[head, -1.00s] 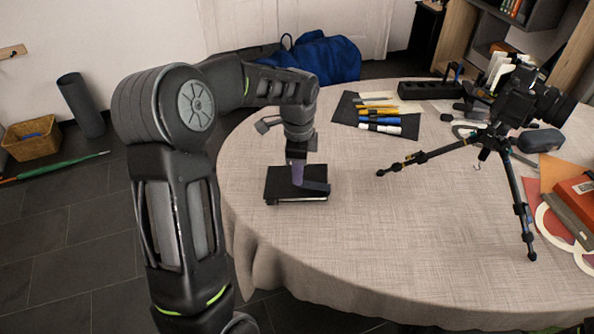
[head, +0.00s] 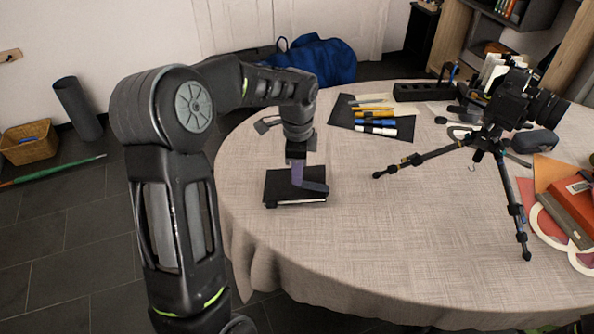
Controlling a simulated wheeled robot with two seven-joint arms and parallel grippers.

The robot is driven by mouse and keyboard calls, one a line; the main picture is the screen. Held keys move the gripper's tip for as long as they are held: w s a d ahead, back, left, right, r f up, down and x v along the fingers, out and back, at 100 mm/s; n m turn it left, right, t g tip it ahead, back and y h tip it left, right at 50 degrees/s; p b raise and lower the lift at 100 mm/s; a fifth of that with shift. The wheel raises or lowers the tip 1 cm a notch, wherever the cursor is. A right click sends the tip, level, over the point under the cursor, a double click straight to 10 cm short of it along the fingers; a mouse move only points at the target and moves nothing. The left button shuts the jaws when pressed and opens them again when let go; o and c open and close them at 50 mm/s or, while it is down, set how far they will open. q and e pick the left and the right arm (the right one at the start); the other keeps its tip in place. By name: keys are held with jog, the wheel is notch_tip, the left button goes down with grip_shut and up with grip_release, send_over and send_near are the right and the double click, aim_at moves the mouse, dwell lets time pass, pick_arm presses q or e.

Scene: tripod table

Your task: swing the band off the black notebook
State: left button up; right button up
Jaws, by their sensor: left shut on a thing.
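The black notebook (head: 282,181) lies on the near left part of the round table, its pale page edge showing at the front. My left gripper (head: 311,186) points down over the notebook's right half, low against the cover. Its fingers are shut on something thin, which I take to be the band. The band itself is hidden by the fingers or too dark against the cover to make out. My right gripper is out of view.
The tablecloth-covered table (head: 400,235) is clear in front and right of the notebook. A camera tripod (head: 483,150) stands with legs spread on the right. Behind lies a dark mat (head: 346,122) with pens. Orange papers and a book (head: 574,199) lie far right.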

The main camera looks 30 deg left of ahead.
pick_arm(q)
jog(key=shift+w+d+r+p, duration=0.2)
jog(key=shift+d+r+p, duration=0.2)
jog(key=shift+r, duration=0.15)
jog(key=shift+w+d+r+p, duration=0.15)
jog(key=shift+r+p, duration=0.25)
jog(key=shift+r, duration=0.05)
jog(key=shift+d+r, duration=0.1)
jog(key=shift+d, duration=0.05)
jog(key=shift+w, duration=0.1)
jog(key=shift+w+d+r+p, duration=0.2)
jog(key=shift+d+r+p, duration=0.2)
jog(key=shift+r+p, duration=0.1)
dwell(0.4)
jog(key=shift+w+d+r+p, duration=0.25)
jog(key=shift+d+r+p, duration=0.2)
dwell(0.3)
